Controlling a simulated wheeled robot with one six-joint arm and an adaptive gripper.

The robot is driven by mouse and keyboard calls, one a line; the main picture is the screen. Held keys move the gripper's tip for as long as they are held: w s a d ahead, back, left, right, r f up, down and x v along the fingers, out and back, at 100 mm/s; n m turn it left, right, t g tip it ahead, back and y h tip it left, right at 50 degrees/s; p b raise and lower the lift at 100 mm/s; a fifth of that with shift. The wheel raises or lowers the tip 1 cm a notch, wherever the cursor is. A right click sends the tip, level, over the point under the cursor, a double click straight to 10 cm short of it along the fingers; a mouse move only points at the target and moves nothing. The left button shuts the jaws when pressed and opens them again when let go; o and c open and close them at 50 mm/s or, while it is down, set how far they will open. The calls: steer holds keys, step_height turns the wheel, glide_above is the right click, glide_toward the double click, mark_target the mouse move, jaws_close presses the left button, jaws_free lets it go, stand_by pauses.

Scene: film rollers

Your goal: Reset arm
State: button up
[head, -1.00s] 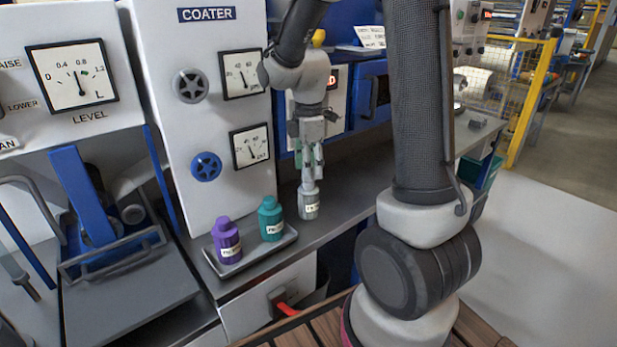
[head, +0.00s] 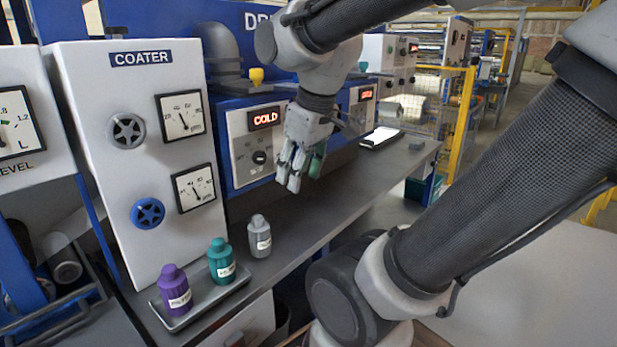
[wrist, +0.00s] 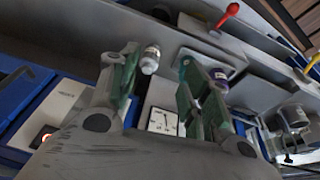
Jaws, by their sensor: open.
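My gripper (head: 301,164) is open and empty in the head view, raised above the bench in front of the dryer. My arm reaches across the upper right of that view. A grey bottle (head: 259,236) stands upright on the bench, below and left of my gripper and apart from it. A teal bottle (head: 221,261) and a purple bottle (head: 174,291) stand in a grey tray (head: 203,305). In the wrist view my gripper's green-padded fingers (wrist: 160,85) are spread, with the grey bottle (wrist: 150,60) and purple bottle (wrist: 219,77) beyond them.
The coater (head: 135,200), with dials and handwheels, stands at left. The blue dryer (head: 235,130) with a "COLD" display is close behind my gripper. A dark tablet-like item (head: 381,137) lies farther along the bench (head: 345,200). The bench is clear right of the grey bottle.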

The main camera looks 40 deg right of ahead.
steer(key=s+m, duration=0.2)
steer(key=s, duration=0.1)
steer(key=shift+d+f+m+t, duration=0.1)
steer(key=shift+f+m+t, duration=0.15)
steer(key=shift+m+t, duration=0.15)
